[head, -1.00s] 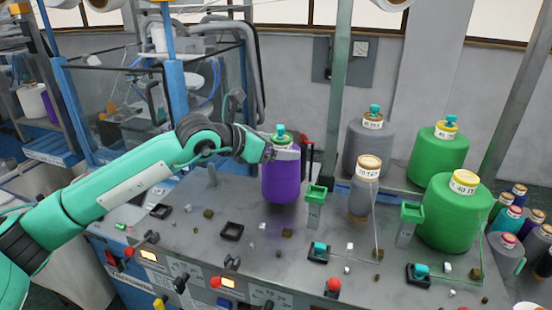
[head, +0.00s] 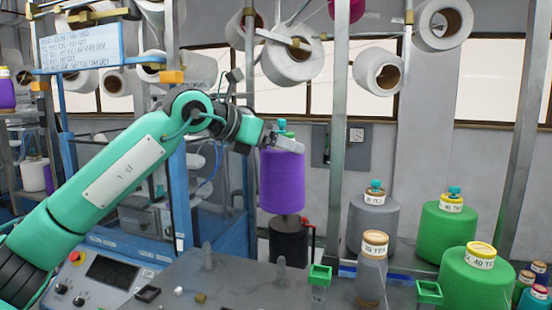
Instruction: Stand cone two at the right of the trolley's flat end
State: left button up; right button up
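A purple yarn cone (head: 282,182) with a teal top hangs upright from my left gripper (head: 284,140), which is shut at its top end. The cone is clear of the grey machine top (head: 225,275). No number is readable on it, so I cannot tell whether it is cone two. My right gripper is out of view. I cannot make out the trolley's flat end in this view.
A grey cone (head: 373,225), a smaller grey cone (head: 372,275) and two green cones (head: 447,235) stand at the right. Several small cones (head: 535,298) show at the lower right edge. Large white spools (head: 290,60) hang above. A dark cylinder (head: 288,242) is below the purple cone.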

pick_arm(q)
jog(key=shift+r, duration=0.1)
jog(key=shift+r+p, duration=1.35)
jog(key=shift+r, duration=0.95)
notch_tip(320, 180, up, 9)
jog(key=p, duration=0.5)
jog(key=shift+r+p, duration=0.2)
jog(key=shift+p, duration=0.1)
